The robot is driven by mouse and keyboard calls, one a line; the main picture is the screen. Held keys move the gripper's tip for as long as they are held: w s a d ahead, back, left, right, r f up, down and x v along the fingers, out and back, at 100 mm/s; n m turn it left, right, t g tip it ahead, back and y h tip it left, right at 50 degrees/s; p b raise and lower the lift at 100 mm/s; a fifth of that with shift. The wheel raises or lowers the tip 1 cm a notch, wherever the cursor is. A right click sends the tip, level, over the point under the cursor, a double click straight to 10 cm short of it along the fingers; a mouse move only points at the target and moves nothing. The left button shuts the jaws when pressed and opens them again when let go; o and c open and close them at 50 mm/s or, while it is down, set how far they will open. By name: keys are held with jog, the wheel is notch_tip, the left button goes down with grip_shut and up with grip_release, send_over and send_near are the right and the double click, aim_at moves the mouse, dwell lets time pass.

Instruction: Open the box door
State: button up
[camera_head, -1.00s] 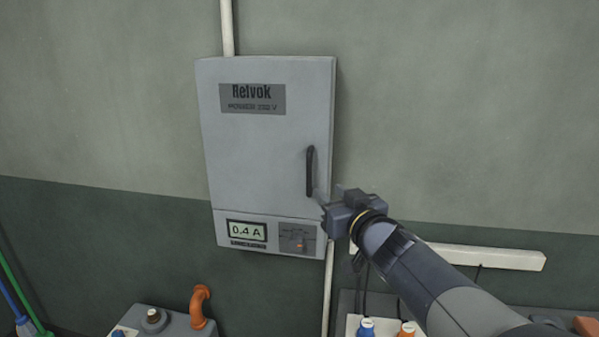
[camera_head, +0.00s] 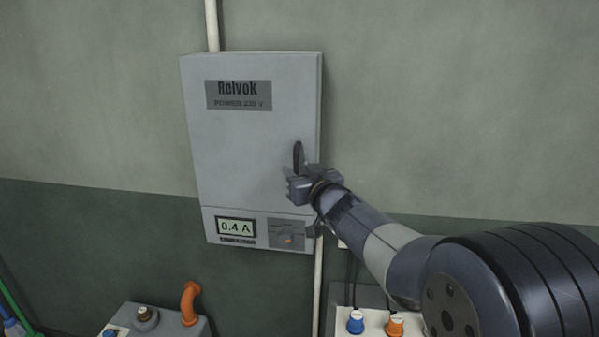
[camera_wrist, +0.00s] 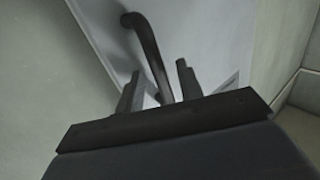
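The grey power box (camera_head: 245,130) hangs on the wall, with its door (camera_wrist: 195,25) shut. The door's dark handle (camera_head: 298,156) is a vertical bar near the door's right edge. My gripper (camera_head: 292,176) is at the lower part of the handle and hides it in the head view. In the wrist view the handle (camera_wrist: 150,50) runs down between the two fingers of my gripper (camera_wrist: 158,85). The fingers stand apart on either side of it, with gaps visible. Whether either finger touches the handle is not clear.
A display (camera_head: 236,227) and a switch panel (camera_head: 287,234) sit below the door. A pipe (camera_head: 212,25) rises above the box. Below are a grey unit with an orange pipe (camera_head: 188,302) and a panel with blue and orange knobs (camera_head: 375,322). The wall right of the box is clear.

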grip_shut()
jog(key=shift+s, duration=0.1)
dwell(0.5)
